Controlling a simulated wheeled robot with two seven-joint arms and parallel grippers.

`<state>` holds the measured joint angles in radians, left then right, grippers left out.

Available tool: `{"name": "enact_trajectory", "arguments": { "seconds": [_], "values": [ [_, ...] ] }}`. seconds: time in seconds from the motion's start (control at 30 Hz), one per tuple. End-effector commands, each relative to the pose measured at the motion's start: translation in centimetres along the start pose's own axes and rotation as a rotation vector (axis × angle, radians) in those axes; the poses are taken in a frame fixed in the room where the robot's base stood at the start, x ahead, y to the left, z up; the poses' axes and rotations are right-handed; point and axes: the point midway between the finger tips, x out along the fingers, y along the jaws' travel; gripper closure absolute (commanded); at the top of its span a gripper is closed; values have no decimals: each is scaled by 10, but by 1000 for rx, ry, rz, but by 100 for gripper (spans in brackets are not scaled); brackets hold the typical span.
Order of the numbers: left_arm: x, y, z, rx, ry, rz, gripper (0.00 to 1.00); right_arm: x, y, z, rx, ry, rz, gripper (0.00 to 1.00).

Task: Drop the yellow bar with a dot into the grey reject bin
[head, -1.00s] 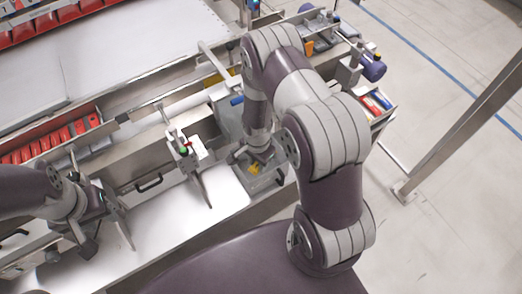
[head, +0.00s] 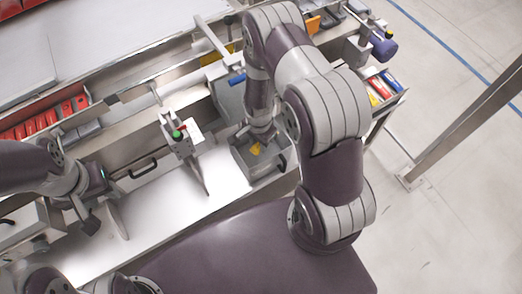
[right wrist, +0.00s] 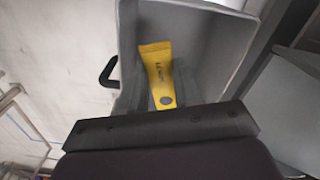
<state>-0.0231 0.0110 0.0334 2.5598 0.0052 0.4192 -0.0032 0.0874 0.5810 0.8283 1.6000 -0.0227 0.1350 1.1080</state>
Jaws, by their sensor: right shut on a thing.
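My right gripper (right wrist: 158,92) is shut on a yellow bar (right wrist: 157,72) that has a dark dot near the gripper end and small dark printing. In the right wrist view the bar points into the open grey reject bin (right wrist: 210,50). In the head view the bar (head: 256,149) shows as a small yellow patch at the bin's opening (head: 240,160), below my right wrist. I cannot tell whether the bar touches the bin floor. My left gripper (head: 105,228) is open and empty over the steel worktop at the left.
A post with green and red buttons (head: 177,134) stands left of the bin. A tray of red items (head: 45,118) lies at the left. A drawer with coloured items (head: 382,88) is at the right. The front worktop (head: 165,215) is mostly clear.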

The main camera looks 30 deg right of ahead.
Motion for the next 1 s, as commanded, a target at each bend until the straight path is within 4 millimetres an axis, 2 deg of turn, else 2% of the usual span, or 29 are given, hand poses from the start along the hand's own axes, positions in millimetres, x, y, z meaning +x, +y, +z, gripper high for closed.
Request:
{"name": "enact_trajectory", "arguments": {
  "seconds": [0.03, 0.1, 0.47, 0.57, 0.83, 1.0],
  "values": [
    [0, 0, 0, 0, 0, 0, 61, 0, 0, 0, 0, 0, 0, 57],
    [0, 0, 0, 0, 0, 0, 61, 0, 0, 0, 0, 0, 0, 37],
    [1, 0, 0, 0, 0, 0, 61, -5, 0, 0, 0, 1, -1, 37],
    [3, 0, 0, 0, 0, 0, 61, -20, -1, 0, 0, 2, -3, 37],
    [11, 0, 1, 0, 0, 0, 61, -92, -1, -1, -1, 2, -5, 37],
    [13, 0, 2, 0, 0, 0, 61, -120, 0, 0, -1, 1, -1, 37]
  ]
}}
